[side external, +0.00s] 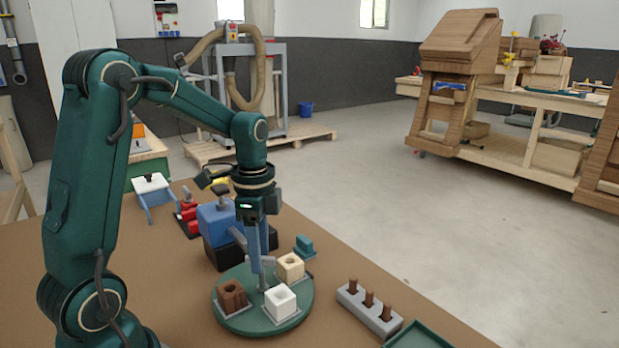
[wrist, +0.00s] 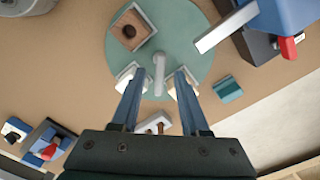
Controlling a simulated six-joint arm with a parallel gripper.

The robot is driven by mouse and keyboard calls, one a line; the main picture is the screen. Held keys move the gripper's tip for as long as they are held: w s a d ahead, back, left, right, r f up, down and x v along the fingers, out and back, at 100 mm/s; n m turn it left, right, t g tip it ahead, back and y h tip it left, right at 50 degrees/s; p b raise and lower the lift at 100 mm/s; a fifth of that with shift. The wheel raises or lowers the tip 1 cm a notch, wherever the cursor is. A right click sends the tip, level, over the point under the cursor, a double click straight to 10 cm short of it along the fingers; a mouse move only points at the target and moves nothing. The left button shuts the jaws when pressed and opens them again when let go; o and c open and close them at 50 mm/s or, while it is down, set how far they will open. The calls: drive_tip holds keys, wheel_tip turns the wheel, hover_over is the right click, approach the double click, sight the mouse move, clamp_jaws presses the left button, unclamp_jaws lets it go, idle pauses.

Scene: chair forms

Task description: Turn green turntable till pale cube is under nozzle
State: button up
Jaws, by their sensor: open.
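The green turntable (side external: 250,318) carries a brown cube (side external: 233,293), a white cube (side external: 280,301) and a cream cube (side external: 290,266), each with a hole on top. In the wrist view, the brown cube (wrist: 128,32) is clear, while my fingers partly hide the two lighter cubes. A grey upright peg (wrist: 159,72) stands near the turntable's middle. A grey bar (wrist: 222,32), apparently the nozzle arm, reaches from the blue machine (side external: 218,224) over the turntable's edge, between the brown and cream cubes. My gripper (side external: 258,266) points down, open, its fingers either side of the peg in the wrist view.
A teal block (side external: 304,246) lies close to the turntable beside the cream cube. A grey rack (side external: 357,307) with brown pegs stands at the right, beside a green tray (side external: 418,336). Brown tabletop is bare in front of the turntable.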

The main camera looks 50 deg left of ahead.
clamp_jaws()
idle(1.4)
